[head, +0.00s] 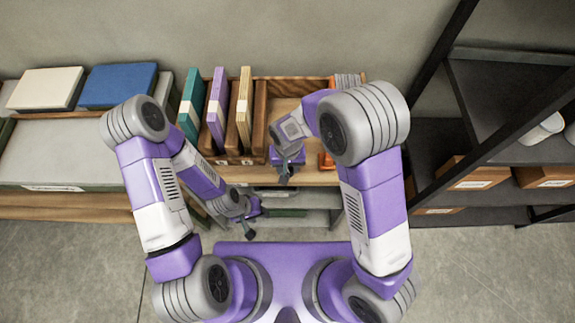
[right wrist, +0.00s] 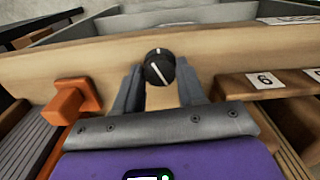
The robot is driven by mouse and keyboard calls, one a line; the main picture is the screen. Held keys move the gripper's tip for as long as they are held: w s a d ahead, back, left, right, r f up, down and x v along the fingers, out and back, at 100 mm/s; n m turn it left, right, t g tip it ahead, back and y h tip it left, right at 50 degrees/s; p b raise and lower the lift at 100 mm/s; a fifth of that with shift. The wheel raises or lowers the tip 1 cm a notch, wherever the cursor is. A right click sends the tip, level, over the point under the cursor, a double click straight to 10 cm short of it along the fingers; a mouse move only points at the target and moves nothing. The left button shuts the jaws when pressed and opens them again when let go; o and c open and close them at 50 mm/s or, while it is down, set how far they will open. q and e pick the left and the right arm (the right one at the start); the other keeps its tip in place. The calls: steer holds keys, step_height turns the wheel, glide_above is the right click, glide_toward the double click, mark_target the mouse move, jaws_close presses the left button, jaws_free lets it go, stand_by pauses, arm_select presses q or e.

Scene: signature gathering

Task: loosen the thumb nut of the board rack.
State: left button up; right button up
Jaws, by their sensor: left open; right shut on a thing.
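The board rack (head: 262,120) is a wooden rack on the bench, with several upright boards in its slots. Its thumb nut (right wrist: 158,66) is a round black knob with a white line, at the wooden rail in the right wrist view. My right gripper (right wrist: 160,88) is shut on the thumb nut, one finger on each side. In the head view my right gripper (head: 285,177) is at the rack's front edge, and the nut cannot be made out there. My left gripper (head: 250,228) is open and empty, low in front of the bench.
An orange block (right wrist: 76,101) is beside the nut on the rail; numbered labels (right wrist: 264,80) are on the other side. A blue book (head: 117,85) and a cream book (head: 46,88) lie at the left. A dark shelf (head: 500,100) with boxes stands at the right.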

mark_target(288, 169)
steer(key=n, duration=0.6)
steer(key=shift+n, duration=0.3)
steer(key=n, duration=0.3)
steer(key=shift+n, duration=1.7)
steer(key=o, duration=1.1)
steer(key=shift+c, duration=0.2)
step_height(288, 169, up, 8)
steer(key=shift+f+p, duration=0.15)
steer(key=shift+p, duration=0.6)
